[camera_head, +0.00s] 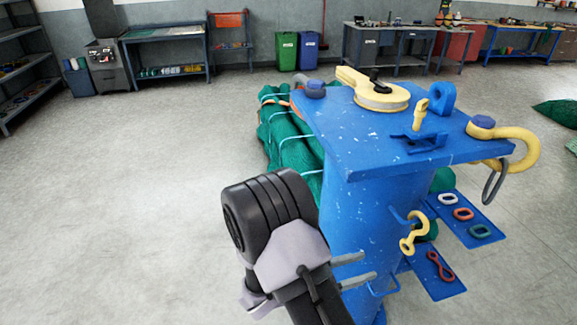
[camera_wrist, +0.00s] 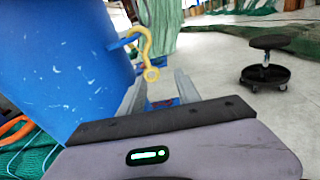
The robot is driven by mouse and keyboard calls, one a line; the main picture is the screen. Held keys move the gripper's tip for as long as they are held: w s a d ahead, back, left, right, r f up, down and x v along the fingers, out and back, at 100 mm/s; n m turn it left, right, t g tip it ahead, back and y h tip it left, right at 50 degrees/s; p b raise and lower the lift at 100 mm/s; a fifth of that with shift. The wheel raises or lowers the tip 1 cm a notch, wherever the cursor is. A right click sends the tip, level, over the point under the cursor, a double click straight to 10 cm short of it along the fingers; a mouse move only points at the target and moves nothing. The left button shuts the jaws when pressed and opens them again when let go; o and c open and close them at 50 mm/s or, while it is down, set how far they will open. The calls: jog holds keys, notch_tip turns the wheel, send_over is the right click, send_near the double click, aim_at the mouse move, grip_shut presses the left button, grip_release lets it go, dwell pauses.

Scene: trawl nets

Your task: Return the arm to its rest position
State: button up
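My gripper (camera_head: 366,266) reaches in from the lower middle of the head view, beside the blue column (camera_head: 365,215). Its two grey fingers are apart with nothing held between them. In the wrist view my gripper (camera_wrist: 160,82) is also open, and the blue column (camera_wrist: 50,70) fills the left side. A yellow hook (camera_head: 411,238) hangs on the column's side, just beyond the fingers; it also shows in the wrist view (camera_wrist: 148,50). Whether a finger touches the column cannot be told.
The column's blue top plate (camera_head: 350,150) carries a yellow block (camera_head: 375,95) and shackles. Blue side trays (camera_head: 465,232) hold small coloured links. Green netting (camera_head: 285,135) lies behind. A black stool (camera_wrist: 265,65) stands at right in the wrist view. The floor at left is clear.

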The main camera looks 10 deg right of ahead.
jog(key=s+r+m+g+y, duration=0.6)
jog(key=s+r+m+y, duration=0.3)
jog(key=s+m, duration=0.4)
jog(key=s+a+r+m+t+y, duration=0.2)
jog(key=a+r+m+t+y, duration=0.7)
jog(key=a, duration=0.5)
jog(key=shift+s+r+m+y, duration=0.25)
jog(key=shift+s+m+y, duration=0.05)
jog(key=shift+m+y, duration=0.35)
